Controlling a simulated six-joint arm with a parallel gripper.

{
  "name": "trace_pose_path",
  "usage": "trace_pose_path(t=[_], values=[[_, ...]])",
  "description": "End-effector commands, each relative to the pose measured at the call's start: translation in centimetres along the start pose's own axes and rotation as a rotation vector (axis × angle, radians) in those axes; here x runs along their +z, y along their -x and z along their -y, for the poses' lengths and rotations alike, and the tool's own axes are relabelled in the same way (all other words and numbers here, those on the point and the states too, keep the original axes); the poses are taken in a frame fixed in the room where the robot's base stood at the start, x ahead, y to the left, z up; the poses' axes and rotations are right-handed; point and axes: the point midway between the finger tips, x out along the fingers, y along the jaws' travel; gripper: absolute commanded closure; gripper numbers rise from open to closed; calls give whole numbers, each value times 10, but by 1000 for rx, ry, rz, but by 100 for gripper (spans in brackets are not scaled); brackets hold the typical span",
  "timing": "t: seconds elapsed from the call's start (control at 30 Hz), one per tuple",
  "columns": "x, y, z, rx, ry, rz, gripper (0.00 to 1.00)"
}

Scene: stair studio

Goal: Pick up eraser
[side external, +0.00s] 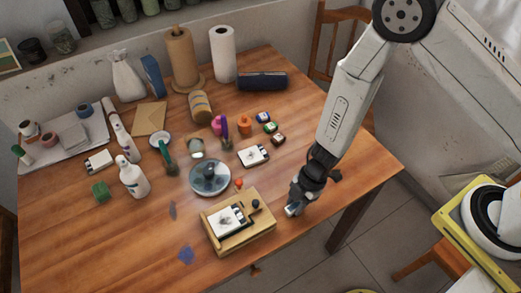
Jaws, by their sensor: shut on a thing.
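My gripper (294,206) is low over the front right part of the table, just right of a wooden box. It is shut on a small pale thing that looks like the eraser (290,211). The fingers hide most of it, and its shape is too small to make out. I cannot tell whether it touches the tabletop.
The wooden box (263,224) with a picture card stands left of my gripper. A round glass dish (209,177), a white bottle (133,180), small ink pots and paper rolls stand further back. The table (350,175) is clear to the right.

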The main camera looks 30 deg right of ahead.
Motion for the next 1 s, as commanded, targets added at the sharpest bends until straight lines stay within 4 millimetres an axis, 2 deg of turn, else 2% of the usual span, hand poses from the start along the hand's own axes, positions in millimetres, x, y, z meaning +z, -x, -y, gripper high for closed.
trace_pose_path(t=[0.27, 1.0], values=[[-10, 24, -1, 3, 2, -1, 100], [-52, 123, -1, 3, 3, -4, 100]])
